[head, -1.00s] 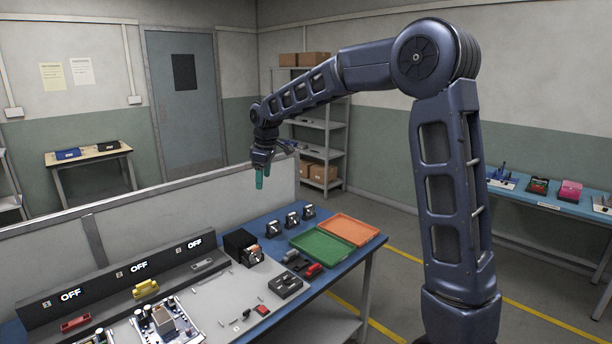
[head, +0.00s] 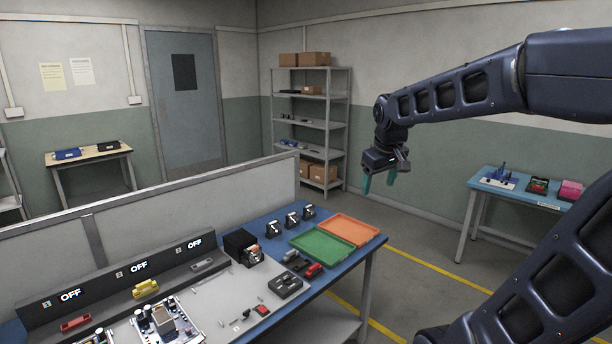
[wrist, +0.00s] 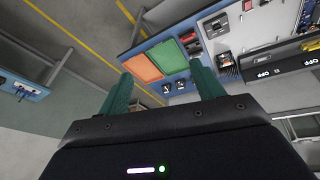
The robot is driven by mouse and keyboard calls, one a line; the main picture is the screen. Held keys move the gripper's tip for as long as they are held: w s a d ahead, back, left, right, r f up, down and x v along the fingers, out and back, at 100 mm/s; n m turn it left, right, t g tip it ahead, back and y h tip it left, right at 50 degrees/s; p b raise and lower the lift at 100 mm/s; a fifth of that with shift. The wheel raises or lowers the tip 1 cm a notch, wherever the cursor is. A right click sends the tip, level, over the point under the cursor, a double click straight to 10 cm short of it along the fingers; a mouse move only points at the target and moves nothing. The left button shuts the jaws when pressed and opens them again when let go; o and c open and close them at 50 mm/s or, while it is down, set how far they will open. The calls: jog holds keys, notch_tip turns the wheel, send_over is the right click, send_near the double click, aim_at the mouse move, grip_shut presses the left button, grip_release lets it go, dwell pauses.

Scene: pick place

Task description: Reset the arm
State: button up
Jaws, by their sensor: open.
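My gripper (head: 378,182) hangs in the air beyond the right end of the workbench, its teal fingers pointing down. It is open and empty. In the wrist view its two teal fingers (wrist: 160,95) stand wide apart with nothing between them. My arm reaches in from the right side of the head view. The blue workbench (head: 262,222) lies below and to the left of the gripper, well apart from it.
On the workbench are a green tray (head: 320,247), an orange tray (head: 347,229), a black box (head: 240,243) and circuit boards (head: 165,325). A low partition (head: 190,205) runs behind it. A shelf rack (head: 312,125) and a side table (head: 518,191) stand farther back. The floor between is clear.

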jog(key=s+d+f+m, duration=0.5)
jog(key=s+d, duration=0.3)
jog(key=s, duration=0.4)
jog(key=shift+d+t, duration=0.25)
jog(key=shift+t, duration=0.15)
dwell(1.1)
